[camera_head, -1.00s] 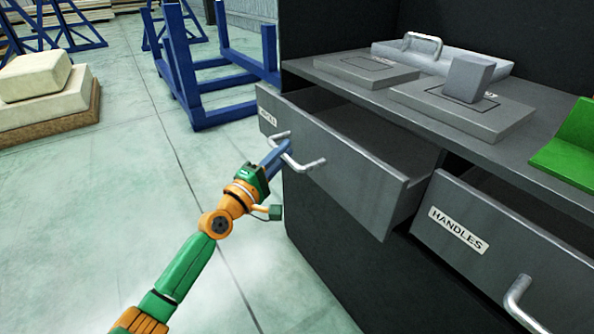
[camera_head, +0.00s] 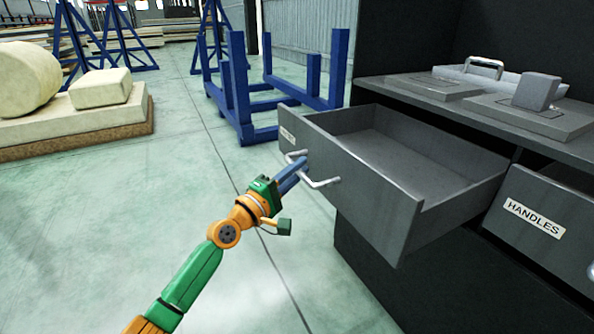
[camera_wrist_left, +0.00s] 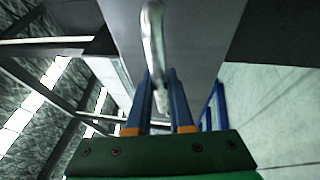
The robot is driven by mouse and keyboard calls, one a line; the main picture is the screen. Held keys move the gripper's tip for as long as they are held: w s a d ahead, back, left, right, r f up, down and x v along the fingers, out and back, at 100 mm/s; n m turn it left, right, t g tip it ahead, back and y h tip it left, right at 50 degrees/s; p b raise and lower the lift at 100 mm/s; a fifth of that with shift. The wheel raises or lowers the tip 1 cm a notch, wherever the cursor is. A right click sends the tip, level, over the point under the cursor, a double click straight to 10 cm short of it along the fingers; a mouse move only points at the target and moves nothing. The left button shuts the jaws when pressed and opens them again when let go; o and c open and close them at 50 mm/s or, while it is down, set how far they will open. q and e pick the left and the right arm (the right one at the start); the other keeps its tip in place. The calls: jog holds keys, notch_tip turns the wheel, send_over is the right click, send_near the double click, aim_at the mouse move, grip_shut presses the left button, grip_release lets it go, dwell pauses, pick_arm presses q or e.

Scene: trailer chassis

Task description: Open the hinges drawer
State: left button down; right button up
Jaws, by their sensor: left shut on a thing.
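The left drawer (camera_head: 365,185) of the dark grey cabinet is pulled well out, and its inside looks empty. Its label (camera_head: 288,135) is too small to read now. My left gripper (camera_head: 300,167) is shut on the drawer's metal bar handle (camera_head: 322,182). In the left wrist view the handle (camera_wrist_left: 153,45) runs between the two blue fingers (camera_wrist_left: 160,95). My right gripper is not in view.
Grey plates and a block (camera_head: 537,91) lie on the cabinet top (camera_head: 400,97). A blue metal stand (camera_head: 240,100) is behind. Open floor (camera_head: 110,220) lies to the left.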

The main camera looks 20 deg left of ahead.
pick_arm(q)
jog(key=c, duration=0.8)
grip_release()
jog(key=v, duration=0.7)
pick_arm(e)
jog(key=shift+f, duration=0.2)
